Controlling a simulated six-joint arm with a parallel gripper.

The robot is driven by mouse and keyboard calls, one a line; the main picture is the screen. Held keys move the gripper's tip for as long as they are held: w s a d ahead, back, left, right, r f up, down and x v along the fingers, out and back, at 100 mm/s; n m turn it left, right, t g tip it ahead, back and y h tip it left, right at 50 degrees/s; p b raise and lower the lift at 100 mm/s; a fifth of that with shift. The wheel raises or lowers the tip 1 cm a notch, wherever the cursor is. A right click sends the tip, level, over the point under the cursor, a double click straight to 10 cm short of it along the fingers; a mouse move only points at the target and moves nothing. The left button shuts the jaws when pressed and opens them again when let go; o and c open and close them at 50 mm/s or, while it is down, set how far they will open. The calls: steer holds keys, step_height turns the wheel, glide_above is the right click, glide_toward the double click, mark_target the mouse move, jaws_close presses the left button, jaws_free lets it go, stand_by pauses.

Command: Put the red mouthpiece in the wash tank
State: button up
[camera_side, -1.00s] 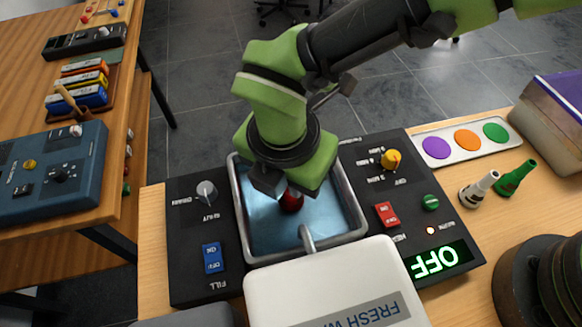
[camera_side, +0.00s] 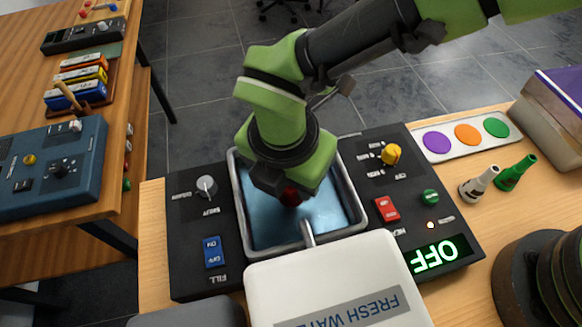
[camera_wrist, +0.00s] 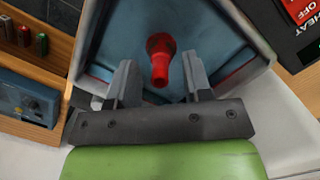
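The red mouthpiece (camera_side: 291,197) is inside the wash tank (camera_side: 357,208), a metal-rimmed basin with a blue interior. In the wrist view the mouthpiece (camera_wrist: 160,62) shows between my two grey fingers, with a visible gap on each side. My gripper (camera_side: 284,190) points down into the tank opening, and its fingers (camera_wrist: 159,72) are apart. I cannot tell whether the mouthpiece touches the tank floor.
A metal spout (camera_side: 308,234) and a white fresh water container (camera_side: 335,275) stand at the tank's near side. The black panel around the tank has a blue fill switch (camera_side: 213,252), a red switch (camera_side: 387,209) and a yellow knob (camera_side: 391,154). Two small mouthpieces (camera_side: 479,185) stand at right.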

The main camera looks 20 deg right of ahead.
step_height(320, 180, up, 10)
steer(key=s+a, duration=0.1)
steer(key=w+d+r+m+t+y, duration=0.1)
steer(key=w+d+r+m+y, duration=0.15)
steer(key=d+r+m, duration=1.4)
steer(key=s+d+f+m+t, duration=0.1)
steer(key=s+d+m+t, duration=0.4)
steer(key=s+d+m, duration=0.6)
steer(key=d+m, duration=0.2)
steer(key=m, duration=0.1)
steer(key=shift+s+f+m+y, duration=0.35)
steer(key=shift+f, duration=0.05)
